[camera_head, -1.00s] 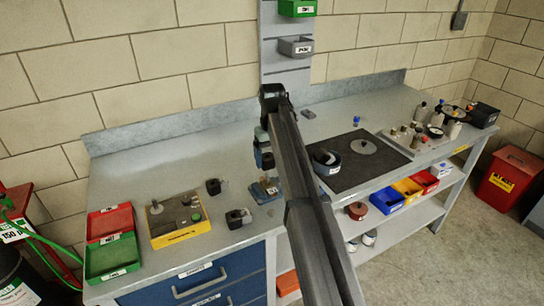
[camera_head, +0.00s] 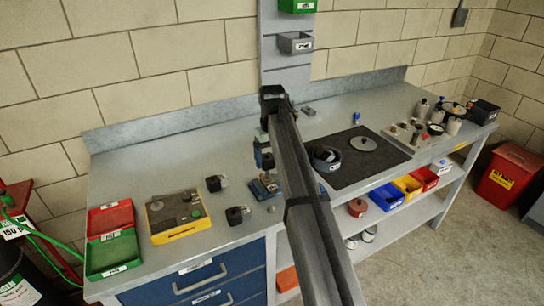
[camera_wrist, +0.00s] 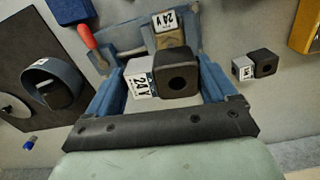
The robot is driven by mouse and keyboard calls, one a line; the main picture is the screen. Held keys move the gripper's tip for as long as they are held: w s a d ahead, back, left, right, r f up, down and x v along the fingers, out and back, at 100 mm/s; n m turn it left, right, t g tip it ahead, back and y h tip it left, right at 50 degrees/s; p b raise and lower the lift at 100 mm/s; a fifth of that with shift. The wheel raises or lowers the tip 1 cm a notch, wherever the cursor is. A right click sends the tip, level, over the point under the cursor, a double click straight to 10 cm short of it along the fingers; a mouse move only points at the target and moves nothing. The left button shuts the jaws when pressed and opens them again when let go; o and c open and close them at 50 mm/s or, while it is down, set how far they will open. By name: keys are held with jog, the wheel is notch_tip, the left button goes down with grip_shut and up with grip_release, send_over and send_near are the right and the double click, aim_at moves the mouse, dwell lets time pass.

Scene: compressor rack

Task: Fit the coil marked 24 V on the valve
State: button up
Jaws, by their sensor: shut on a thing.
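My gripper (camera_wrist: 165,68) is shut on a black coil (camera_wrist: 177,77) with a pale plug side marked 24 V, held between its two blue fingers. A face of the coil with a round hole shows in the wrist view.
A dark mat (camera_head: 350,178) with a ring-shaped part (camera_head: 325,157) lies right. A small round part (camera_head: 271,208) lies before the valve.

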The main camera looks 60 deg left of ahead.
jog(key=shift+f, duration=0.15)
jog(key=shift+f, duration=1.85)
jog(key=shift+f, duration=0.4)
jog(key=o, duration=1)
jog(key=shift+r, duration=0.1)
jog(key=shift+r, duration=3.4)
